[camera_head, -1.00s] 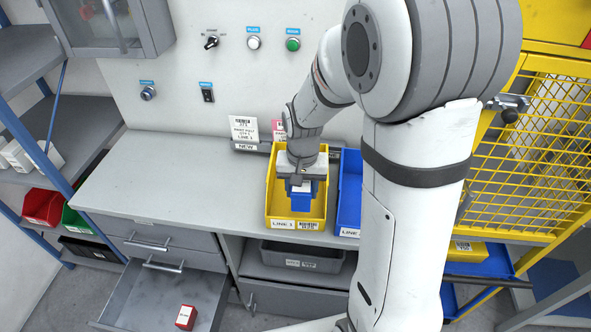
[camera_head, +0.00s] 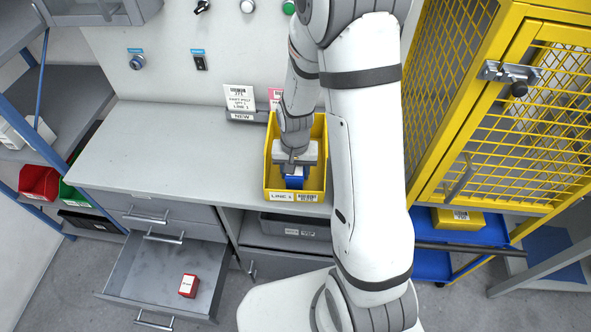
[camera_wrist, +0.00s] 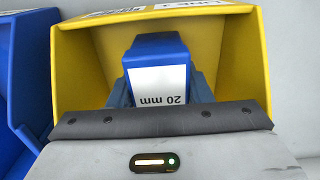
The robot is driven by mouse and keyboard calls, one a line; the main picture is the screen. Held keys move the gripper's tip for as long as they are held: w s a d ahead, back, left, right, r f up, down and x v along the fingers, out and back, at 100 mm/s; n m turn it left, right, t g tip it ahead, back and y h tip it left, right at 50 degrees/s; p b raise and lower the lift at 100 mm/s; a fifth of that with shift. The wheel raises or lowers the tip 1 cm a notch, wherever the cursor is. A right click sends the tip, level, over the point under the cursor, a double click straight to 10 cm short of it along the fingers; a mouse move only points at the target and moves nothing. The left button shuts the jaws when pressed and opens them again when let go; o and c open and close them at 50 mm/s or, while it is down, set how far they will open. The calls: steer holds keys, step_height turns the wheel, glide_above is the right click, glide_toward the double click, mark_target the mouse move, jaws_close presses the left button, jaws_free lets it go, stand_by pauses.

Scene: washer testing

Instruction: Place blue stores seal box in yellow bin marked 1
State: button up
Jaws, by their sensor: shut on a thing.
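The yellow bin (camera_head: 268,181) stands at the front edge of the bench, with a white front label that reads LINE 1. My gripper (camera_head: 295,172) points down inside the bin's opening and is shut on the blue box (camera_head: 294,182). In the wrist view the blue box (camera_wrist: 157,62) has a white label reading "20 mm", and blue fingers show on both sides of it. The yellow bin's walls (camera_wrist: 245,55) surround it there. Whether the box touches the bin floor cannot be told.
A blue bin (camera_wrist: 20,75) stands beside the yellow bin in the wrist view; my arm hides it in the head view. An open drawer (camera_head: 150,275) holds a red box (camera_head: 188,286). The bench top (camera_head: 170,150) at left is clear. A yellow mesh cage (camera_head: 500,130) stands at right.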

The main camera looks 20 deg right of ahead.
steer(key=shift+f, duration=0.2)
steer(key=shift+f, duration=0.2)
steer(key=o, duration=1)
steer(key=shift+r, duration=0.15)
step_height(320, 180, up, 12)
steer(key=shift+s+r+b, duration=0.15)
steer(key=shift+r+b, duration=0.1)
steer(key=shift+b, duration=0.15)
steer(key=s+r+n+t, duration=0.1)
steer(key=s+r, duration=0.3)
steer(key=s+r+n+t, duration=0.1)
steer(key=s+r, duration=0.3)
steer(key=s, duration=0.1)
steer(key=s+d+r+n+t, duration=0.1)
steer(key=s+r, duration=0.3)
steer(key=s, duration=0.1)
steer(key=shift+s+d+n, duration=0.1)
steer(key=shift+s+n, duration=0.15)
steer(key=shift+n, duration=0.15)
